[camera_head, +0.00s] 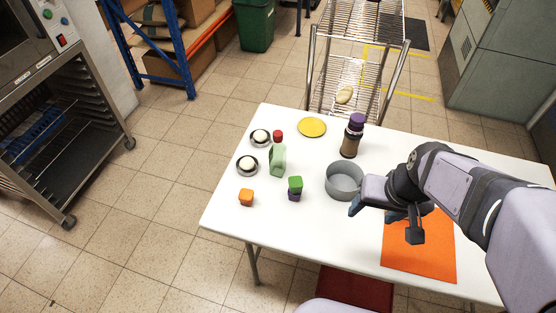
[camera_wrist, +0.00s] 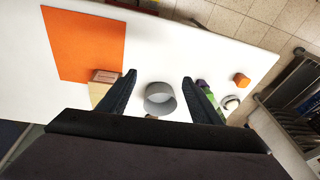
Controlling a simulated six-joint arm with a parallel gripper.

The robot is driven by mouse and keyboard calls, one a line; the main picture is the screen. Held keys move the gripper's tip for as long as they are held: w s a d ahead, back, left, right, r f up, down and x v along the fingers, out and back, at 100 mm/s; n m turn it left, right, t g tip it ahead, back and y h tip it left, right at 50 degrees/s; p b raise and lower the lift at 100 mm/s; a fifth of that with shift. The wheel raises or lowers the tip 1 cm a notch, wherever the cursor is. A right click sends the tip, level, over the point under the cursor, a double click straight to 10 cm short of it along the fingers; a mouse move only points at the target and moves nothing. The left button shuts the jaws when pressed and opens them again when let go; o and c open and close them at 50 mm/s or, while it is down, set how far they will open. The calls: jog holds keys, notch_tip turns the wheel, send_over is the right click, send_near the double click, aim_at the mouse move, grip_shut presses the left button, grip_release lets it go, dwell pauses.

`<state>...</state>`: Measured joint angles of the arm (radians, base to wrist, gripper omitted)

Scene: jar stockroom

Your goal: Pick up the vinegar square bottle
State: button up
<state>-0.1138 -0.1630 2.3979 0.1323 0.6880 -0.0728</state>
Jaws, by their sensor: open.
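A pale green square bottle (camera_head: 278,160) with a red cap stands upright on the left part of the white table in the head view. I take it for the vinegar bottle, though no label is readable. My gripper (camera_head: 376,211) is open over the table, right of the bottle and well apart from it, beside a grey round bowl or ring. In the wrist view my gripper (camera_wrist: 160,76) has its two fingers spread, with the grey ring (camera_wrist: 160,98) showing between them.
A dark jar with a purple lid (camera_head: 352,136) and a yellow disc (camera_head: 312,127) stand behind. Near the bottle are two small dishes (camera_head: 247,165), a green block (camera_head: 295,184) on a purple one, and an orange block (camera_head: 246,197). An orange mat (camera_head: 425,258) lies at right.

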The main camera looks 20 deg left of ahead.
jog(key=w+a+n+t+y+b, duration=0.1)
jog(key=w+a+t+y+b, duration=0.4)
jog(key=w+a, duration=1.1)
jog(key=r+m+t+h+b, duration=0.1)
jog(key=m+t+h+b, duration=0.15)
jog(key=t+h, duration=0.45)
send_over(275, 155)
jog(key=w, duration=0.2)
jog(key=shift+d+r+n+t+y, duration=0.15)
jog(key=shift+n+t+y, duration=0.3)
jog(key=shift+t+y, duration=0.55)
jog(key=s+f+h, duration=0.1)
jog(key=f, duration=0.3)
jog(key=s+f+m+t+h+b, duration=0.1)
jog(key=f, duration=0.4)
jog(key=s+f, duration=0.1)
jog(key=f, duration=0.3)
jog(key=shift+a+f+t+h, duration=0.15)
jog(key=shift+a+t+h, duration=0.15)
jog(key=shift+h, duration=0.1)
jog(key=w+p, duration=0.1)
jog(key=w, duration=0.6)
jog(key=shift+d, duration=0.45)
jog(key=shift+w, duration=0.1)
jog(key=c, duration=1.2)
jog(key=shift+c, duration=0.7)
